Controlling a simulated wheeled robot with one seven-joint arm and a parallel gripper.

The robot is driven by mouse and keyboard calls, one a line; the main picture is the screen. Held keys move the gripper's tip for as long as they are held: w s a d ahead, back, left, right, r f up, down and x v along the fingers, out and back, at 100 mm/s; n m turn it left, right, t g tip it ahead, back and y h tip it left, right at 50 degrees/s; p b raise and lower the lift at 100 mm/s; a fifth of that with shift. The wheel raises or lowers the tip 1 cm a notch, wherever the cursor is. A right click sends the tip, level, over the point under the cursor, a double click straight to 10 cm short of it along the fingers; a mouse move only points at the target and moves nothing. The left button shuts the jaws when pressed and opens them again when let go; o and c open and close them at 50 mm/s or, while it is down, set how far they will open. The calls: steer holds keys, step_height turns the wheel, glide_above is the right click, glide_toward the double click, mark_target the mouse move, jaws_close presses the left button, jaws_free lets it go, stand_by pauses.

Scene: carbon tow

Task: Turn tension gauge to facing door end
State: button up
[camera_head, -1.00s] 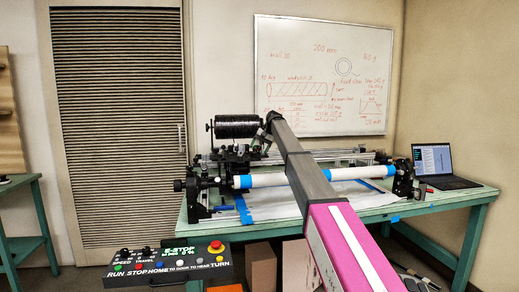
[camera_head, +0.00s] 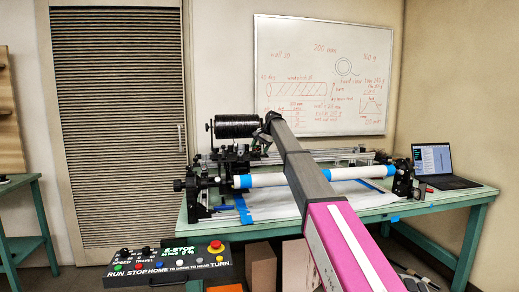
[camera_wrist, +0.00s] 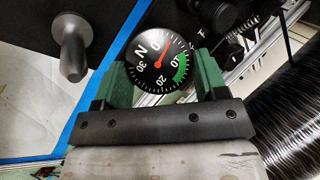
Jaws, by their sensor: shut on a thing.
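The tension gauge (camera_wrist: 165,52) is a round black dial with white numbers, a green band and a red needle. It sits between the two green fingers of my gripper (camera_wrist: 162,72) in the wrist view, and the gripper is shut on it. The dial face points toward the wrist camera and its markings look rotated in the picture. In the head view the far end of my arm is beside the black spool (camera_head: 237,127), and I cannot make out the gauge or the fingertips there.
The winding machine with its white tube (camera_head: 268,180) stands on a green table (camera_head: 440,199). A laptop (camera_head: 440,163) sits at the right. A louvred door (camera_head: 120,125) is at the left. A control box (camera_head: 170,267) is in the foreground. The spool (camera_wrist: 290,120) is close at the right in the wrist view.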

steer(key=o, duration=0.7)
steer(key=shift+c, duration=0.2)
steer(key=shift+r, duration=0.15)
steer(key=v, duration=1)
steer(key=shift+r, duration=0.25)
steer(key=shift+d, duration=0.1)
